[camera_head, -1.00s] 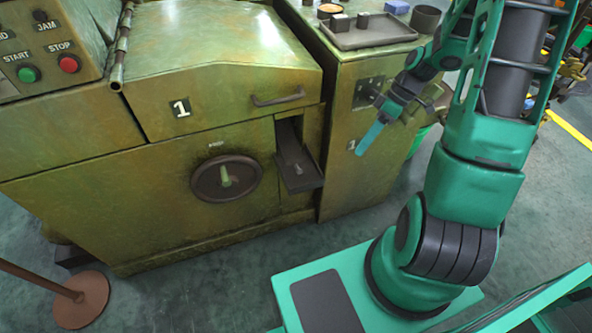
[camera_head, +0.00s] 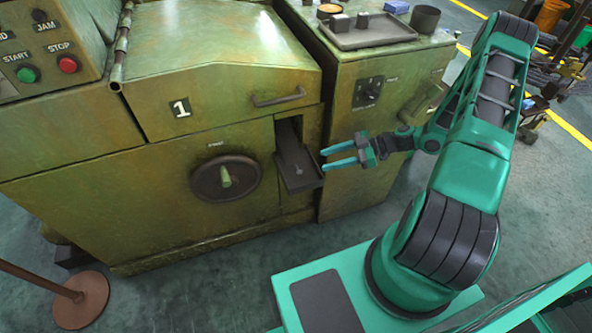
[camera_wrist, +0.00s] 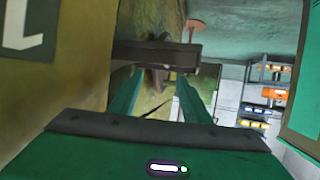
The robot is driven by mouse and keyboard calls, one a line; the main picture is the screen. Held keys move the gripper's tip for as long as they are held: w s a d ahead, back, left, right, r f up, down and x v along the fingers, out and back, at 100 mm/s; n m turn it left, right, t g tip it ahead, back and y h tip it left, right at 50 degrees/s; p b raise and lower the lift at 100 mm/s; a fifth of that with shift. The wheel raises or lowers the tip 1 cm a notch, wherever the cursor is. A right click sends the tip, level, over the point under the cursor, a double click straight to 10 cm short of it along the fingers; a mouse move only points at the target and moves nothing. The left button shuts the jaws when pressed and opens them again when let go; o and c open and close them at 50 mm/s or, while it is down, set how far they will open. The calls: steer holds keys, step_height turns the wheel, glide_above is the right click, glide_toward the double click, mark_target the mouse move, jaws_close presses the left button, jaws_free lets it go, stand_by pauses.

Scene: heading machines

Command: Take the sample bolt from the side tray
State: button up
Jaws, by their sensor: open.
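The side tray (camera_head: 303,182) is a dark shallow chute sticking out of an opening low on the right of the green machine's front. A small grey bolt (camera_head: 298,169) appears to lie on its floor. My gripper (camera_head: 324,160) is open and empty, just right of the tray, with its teal fingers pointing left toward it. In the wrist view the tray (camera_wrist: 155,52) shows as a dark bar beyond my two fingers (camera_wrist: 155,92). The bolt cannot be made out clearly there.
The machine front carries a handwheel (camera_head: 226,178) and a lid handle (camera_head: 278,97). A cabinet (camera_head: 345,120) with a rotary switch (camera_head: 368,92) stands behind my gripper. A flat tray (camera_head: 365,32) with small blocks sits on top. A post base (camera_head: 80,300) stands at lower left.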

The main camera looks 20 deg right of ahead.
mark_target(303, 170)
steer(key=x, duration=0.9)
steer(key=shift+w+a, duration=0.1)
steer(key=shift+a, duration=0.35)
steer(key=c, duration=0.8)
